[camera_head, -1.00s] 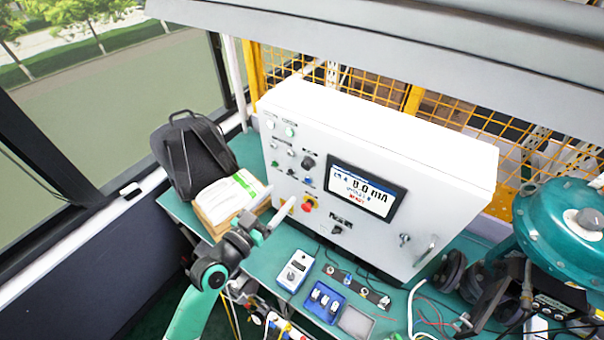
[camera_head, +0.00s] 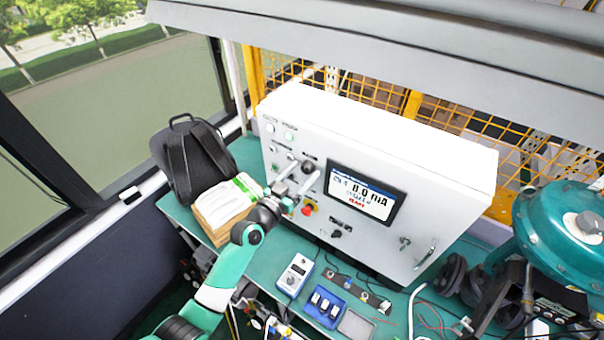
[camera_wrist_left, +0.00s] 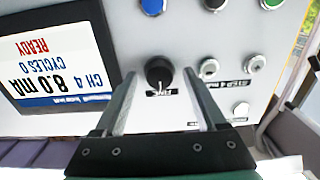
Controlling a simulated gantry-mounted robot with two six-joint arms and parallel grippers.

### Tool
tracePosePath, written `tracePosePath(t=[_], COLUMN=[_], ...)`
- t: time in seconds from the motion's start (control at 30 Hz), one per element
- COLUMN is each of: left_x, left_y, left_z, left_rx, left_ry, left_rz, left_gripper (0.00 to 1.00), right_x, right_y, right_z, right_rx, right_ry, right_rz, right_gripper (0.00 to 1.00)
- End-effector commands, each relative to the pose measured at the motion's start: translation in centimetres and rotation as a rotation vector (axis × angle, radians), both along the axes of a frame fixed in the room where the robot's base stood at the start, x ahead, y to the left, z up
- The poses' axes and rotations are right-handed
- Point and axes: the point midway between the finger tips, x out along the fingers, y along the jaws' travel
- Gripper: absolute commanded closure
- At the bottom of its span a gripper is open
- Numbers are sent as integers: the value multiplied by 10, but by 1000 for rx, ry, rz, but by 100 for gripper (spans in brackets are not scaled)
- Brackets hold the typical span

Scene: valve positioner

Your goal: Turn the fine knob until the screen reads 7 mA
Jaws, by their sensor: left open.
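The fine knob (camera_wrist_left: 159,72) is round and black with a white pointer line, beside a label reading FINE; it also shows on the cabinet front in the head view (camera_head: 308,167). The screen (camera_head: 361,192) reads 8.0 mA; upside down in the left wrist view (camera_wrist_left: 62,50) it also shows CH 4, CYCLES 0 and READY. My left gripper (camera_head: 304,169) is open in front of the panel. In the left wrist view its fingers (camera_wrist_left: 162,80) stand either side of the fine knob, with visible gaps. My right gripper is not in view.
The white cabinet (camera_head: 440,170) stands on a green bench. A red stop button (camera_head: 308,209) sits below the gripper. Blue (camera_wrist_left: 152,5) and green (camera_wrist_left: 270,3) buttons and silver switches are near the knob. A backpack (camera_head: 190,160) and stacked papers (camera_head: 228,205) stand left.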

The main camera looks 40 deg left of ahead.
Motion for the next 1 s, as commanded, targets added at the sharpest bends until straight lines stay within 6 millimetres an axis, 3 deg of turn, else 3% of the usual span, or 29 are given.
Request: tracePosePath(t=[0.07, 0.4, 0.47, 1.0], left_x=[0, 0, -1, 0], left_y=[0, 0, 0, 0], left_z=[0, 0, 0, 0], left_rx=[0, 0, 0, -121], left_ry=[0, 0, 0, -22], left_rz=[0, 0, 0, -1], left_gripper=[30, 92, 100, 100], right_x=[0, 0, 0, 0], right_y=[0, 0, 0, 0], right_z=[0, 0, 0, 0], right_rx=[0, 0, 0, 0], right_ry=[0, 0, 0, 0], right_rz=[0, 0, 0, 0], right_gripper=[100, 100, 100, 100])
